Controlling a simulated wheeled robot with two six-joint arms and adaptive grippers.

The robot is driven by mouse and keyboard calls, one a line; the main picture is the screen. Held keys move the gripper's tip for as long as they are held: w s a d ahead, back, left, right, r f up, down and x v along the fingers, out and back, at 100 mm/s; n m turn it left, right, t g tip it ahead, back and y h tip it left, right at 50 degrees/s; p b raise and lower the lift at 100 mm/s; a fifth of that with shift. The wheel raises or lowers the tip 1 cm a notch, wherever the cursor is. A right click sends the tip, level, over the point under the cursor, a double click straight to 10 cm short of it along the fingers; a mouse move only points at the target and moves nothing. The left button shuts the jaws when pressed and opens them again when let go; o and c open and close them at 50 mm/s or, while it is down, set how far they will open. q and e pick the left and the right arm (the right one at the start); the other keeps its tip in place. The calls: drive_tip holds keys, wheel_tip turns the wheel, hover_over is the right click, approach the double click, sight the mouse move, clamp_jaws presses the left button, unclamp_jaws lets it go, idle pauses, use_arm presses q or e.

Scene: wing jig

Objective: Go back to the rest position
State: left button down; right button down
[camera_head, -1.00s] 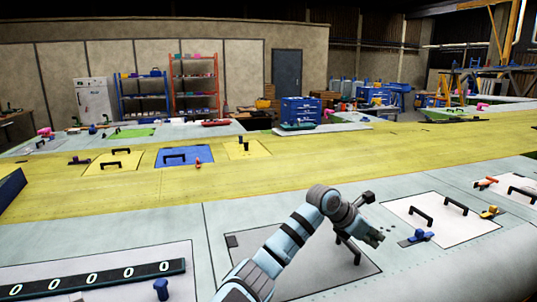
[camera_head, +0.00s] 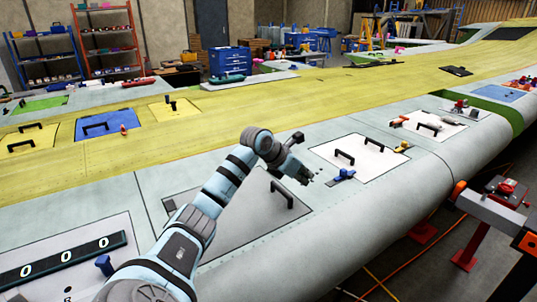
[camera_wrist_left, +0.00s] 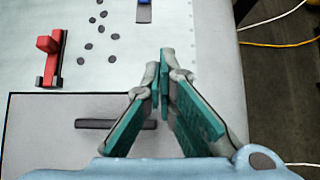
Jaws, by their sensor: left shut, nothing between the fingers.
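My left gripper (camera_head: 306,180) shows in the head view at the end of the blue-grey arm that comes in from the lower left. It hangs above the pale wing surface, over the right part of a grey panel (camera_head: 235,222) with a black handle (camera_head: 281,195). In the left wrist view the gripper's teal-padded fingers (camera_wrist_left: 163,85) are together, with nothing between them. A black handle (camera_wrist_left: 112,124) lies below and left of the fingers there. My right gripper is not in view.
A white panel (camera_head: 355,150) with black handles lies right of the gripper, a blue clamp (camera_head: 343,175) at its near edge. In the wrist view a red clamp (camera_wrist_left: 50,58) and several dark round spots lie on the surface. A red-topped stand (camera_head: 505,190) is at right, off the wing.

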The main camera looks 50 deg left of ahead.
use_arm(q)
wheel_tip(320, 180, up, 10)
drive_tip(key=shift+f, duration=0.15)
